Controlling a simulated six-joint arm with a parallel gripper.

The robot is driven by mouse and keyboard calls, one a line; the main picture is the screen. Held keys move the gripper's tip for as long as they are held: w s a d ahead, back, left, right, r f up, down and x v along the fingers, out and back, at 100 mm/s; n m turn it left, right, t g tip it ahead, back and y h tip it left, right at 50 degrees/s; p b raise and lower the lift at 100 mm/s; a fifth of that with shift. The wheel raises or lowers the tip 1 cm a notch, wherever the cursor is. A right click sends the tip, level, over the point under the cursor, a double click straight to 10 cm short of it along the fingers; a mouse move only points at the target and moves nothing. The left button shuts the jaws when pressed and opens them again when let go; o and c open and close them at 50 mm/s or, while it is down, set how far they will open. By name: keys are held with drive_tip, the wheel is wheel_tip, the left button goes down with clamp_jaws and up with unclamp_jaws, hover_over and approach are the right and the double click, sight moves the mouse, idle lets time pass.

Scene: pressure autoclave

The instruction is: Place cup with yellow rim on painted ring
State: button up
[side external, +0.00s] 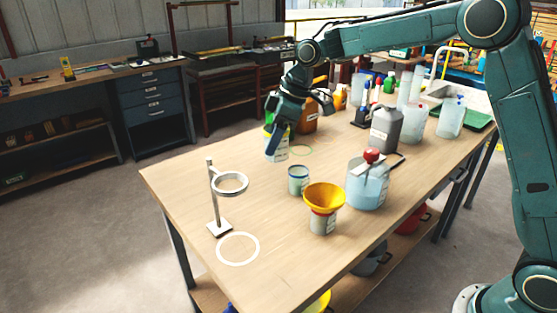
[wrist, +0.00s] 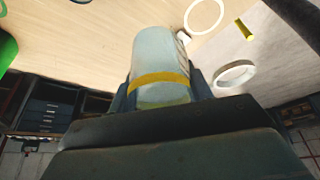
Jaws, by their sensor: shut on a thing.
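The cup with the yellow rim (wrist: 158,62) is between my gripper's fingers (wrist: 162,92). Its yellow band shows near the fingers, and its pale body points away from the wrist. In the side view, my gripper (side external: 276,138) is shut on the cup (side external: 283,153) at the far left part of the table; whether the cup touches the table is hard to tell. A white painted ring (side external: 238,234) lies bare at the near left corner, and it also shows in the wrist view (wrist: 189,14). A thin green ring (side external: 309,150) lies just right of the cup.
A ring stand (side external: 213,200) rises beside the white ring. A blue-rimmed cup (side external: 298,182), a cup with a yellow funnel (side external: 324,200) and a red-capped jar (side external: 367,187) stand nearby. An orange-brown container (side external: 311,119) is behind my gripper. The table's left strip (side external: 180,175) is clear.

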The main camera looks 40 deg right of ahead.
drive_tip(key=s+d+f+m+t+h, duration=0.2)
drive_tip(key=s+d+f+m, duration=0.3)
drive_tip(key=s+d+m, duration=0.25)
drive_tip(key=m+g+h, duration=0.2)
drive_tip(key=m+h, duration=0.3)
drive_tip(key=m, duration=0.7)
hover_over(343, 153)
wheel_tip(343, 153, down, 5)
drive_tip(key=shift+n, duration=0.25)
drive_tip(key=shift+d+f, duration=0.1)
drive_tip(key=shift+f, duration=3.7)
drive_tip(key=shift+f, duration=0.2)
drive_tip(key=o, duration=0.9)
drive_tip(key=shift+o, duration=0.2)
drive_tip(key=shift+r, duration=0.15)
drive_tip(key=v, duration=1.2)
drive_tip(key=shift+s+d, duration=0.2)
